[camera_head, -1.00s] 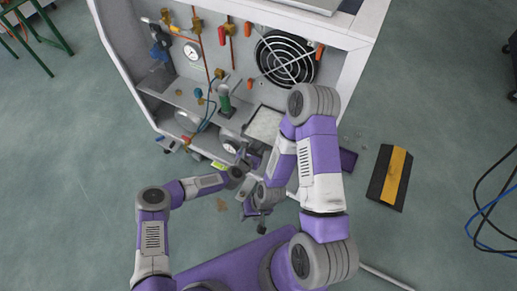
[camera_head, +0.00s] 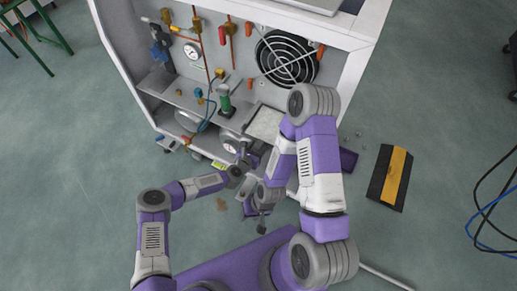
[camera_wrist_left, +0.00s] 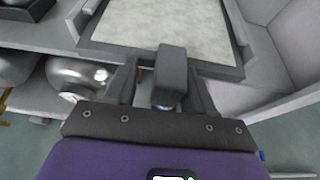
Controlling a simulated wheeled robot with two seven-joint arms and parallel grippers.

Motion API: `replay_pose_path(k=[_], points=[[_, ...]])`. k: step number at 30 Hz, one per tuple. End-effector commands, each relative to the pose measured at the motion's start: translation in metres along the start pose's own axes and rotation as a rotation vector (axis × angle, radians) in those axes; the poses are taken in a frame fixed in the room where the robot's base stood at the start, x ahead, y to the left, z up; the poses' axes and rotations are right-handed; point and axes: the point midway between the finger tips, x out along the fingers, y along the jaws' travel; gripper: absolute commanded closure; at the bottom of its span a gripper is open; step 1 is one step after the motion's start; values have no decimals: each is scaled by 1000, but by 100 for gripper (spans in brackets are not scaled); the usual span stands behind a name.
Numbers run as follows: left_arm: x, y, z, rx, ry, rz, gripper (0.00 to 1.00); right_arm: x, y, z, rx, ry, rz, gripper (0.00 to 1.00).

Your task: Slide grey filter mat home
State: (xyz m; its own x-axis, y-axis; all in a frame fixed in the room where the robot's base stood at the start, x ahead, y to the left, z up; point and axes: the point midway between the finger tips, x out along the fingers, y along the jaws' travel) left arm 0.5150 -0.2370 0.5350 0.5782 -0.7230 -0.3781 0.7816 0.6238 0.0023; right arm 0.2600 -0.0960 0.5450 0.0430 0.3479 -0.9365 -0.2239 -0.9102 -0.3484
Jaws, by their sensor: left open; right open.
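The grey filter mat (camera_head: 265,124) is a pale flat panel low in the open cabinet, partly hidden by my right arm in the head view. In the left wrist view the mat (camera_wrist_left: 165,24) lies in a dark grey frame (camera_wrist_left: 212,68). A dark block (camera_wrist_left: 172,68) stands at the frame's near edge, between the fingers of my left gripper (camera_wrist_left: 166,90). The fingers are open on either side of it; I cannot tell whether they touch it. In the head view my left gripper (camera_head: 248,160) is at the cabinet's front. My right gripper (camera_head: 262,224) hangs lower, open and apart from the mat.
The white cabinet holds a round fan (camera_head: 287,58), a gauge (camera_head: 192,51), a green-bodied part (camera_head: 225,104) and several valves. A silver round vessel (camera_wrist_left: 78,76) sits left of the mat. A black and yellow ramp (camera_head: 390,178) lies on the floor at right.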

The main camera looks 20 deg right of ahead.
Motion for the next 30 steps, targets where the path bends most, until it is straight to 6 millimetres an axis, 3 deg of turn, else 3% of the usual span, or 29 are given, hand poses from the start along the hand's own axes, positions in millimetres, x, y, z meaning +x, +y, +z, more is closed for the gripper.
replay_pose_path(k=[1,8,21,30], points=[[0,-11,-6,3,10,-23,36,0,0,0,0,0,0,57],[-11,-9,-4,-1,9,-20,36,-5,-2,0,0,0,0,57],[-72,0,1,-2,-1,-2,36,-27,-10,1,0,0,0,57],[-82,-2,1,41,6,-13,36,-29,-11,1,0,0,0,57]])
